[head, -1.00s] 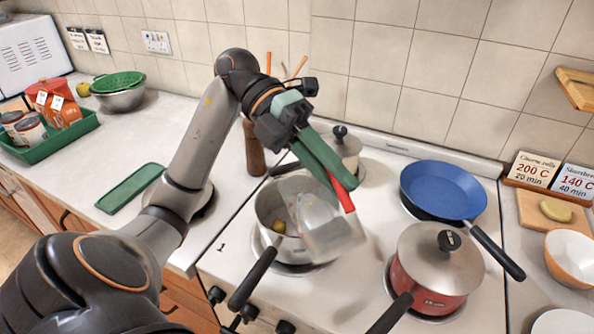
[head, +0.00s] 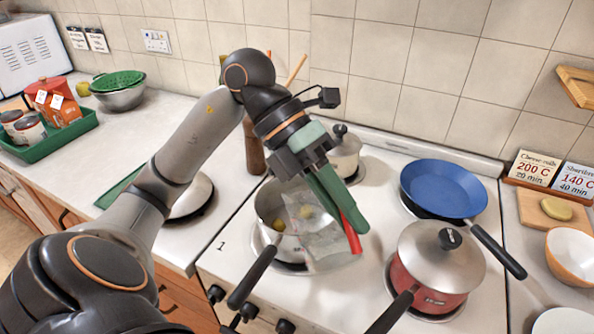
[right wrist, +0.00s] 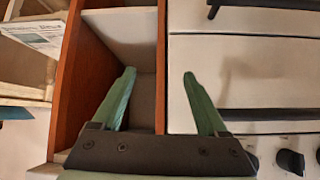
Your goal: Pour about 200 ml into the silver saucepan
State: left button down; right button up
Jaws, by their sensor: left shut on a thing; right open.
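The silver saucepan (head: 268,206) stands on the front left burner of the hob, its dark handle toward the front. Small yellowish pieces show inside it. My left gripper (head: 340,206) is shut on the red handle (head: 352,236) of a clear measuring jug (head: 326,242). The jug is tilted over the pan's right side and hides part of it. The liquid level and any stream are too unclear to tell. My right gripper (right wrist: 158,78) is open and empty in the right wrist view; it is out of the head view.
A red lidded pot (head: 430,278) stands right of the saucepan. A blue frying pan (head: 440,188) and another lidded pot (head: 345,160) are at the back. A pepper mill (head: 254,150) stands behind the saucepan. The right wrist view shows an open wooden compartment (right wrist: 85,75) and cooker knobs (right wrist: 290,161).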

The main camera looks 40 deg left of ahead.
aim_at(357, 261)
pick_arm(q)
jog(key=shift+s+d+f+y+p, duration=0.1)
jog(key=shift+s+d+y+p, duration=0.1)
jog(key=shift+d+y+p, duration=0.25)
jog(key=shift+a+f, duration=0.1)
dwell(1.6)
jog(key=shift+s+d+f+m+t+y, duration=0.25)
jog(key=shift+d+f+t+y, duration=0.2)
jog(key=shift+f+y, duration=0.25)
jog(key=d+f, duration=0.1)
jog(key=s+d+f+y, duration=0.1)
jog(key=f, duration=0.1)
jog(key=shift+m+t+y, duration=0.25)
jog(key=shift+t, duration=0.1)
jog(key=d+y+b, duration=0.1)
jog(key=b, duration=0.1)
jog(key=s+d+f+t+y+b, duration=0.1)
jog(key=y+b, duration=0.1)
jog(key=d+f+m+t+y+b, duration=0.1)
jog(key=d+y+b, duration=0.1)
jog(key=shift+s+f, duration=0.15)
jog(key=shift+s, duration=0.15)
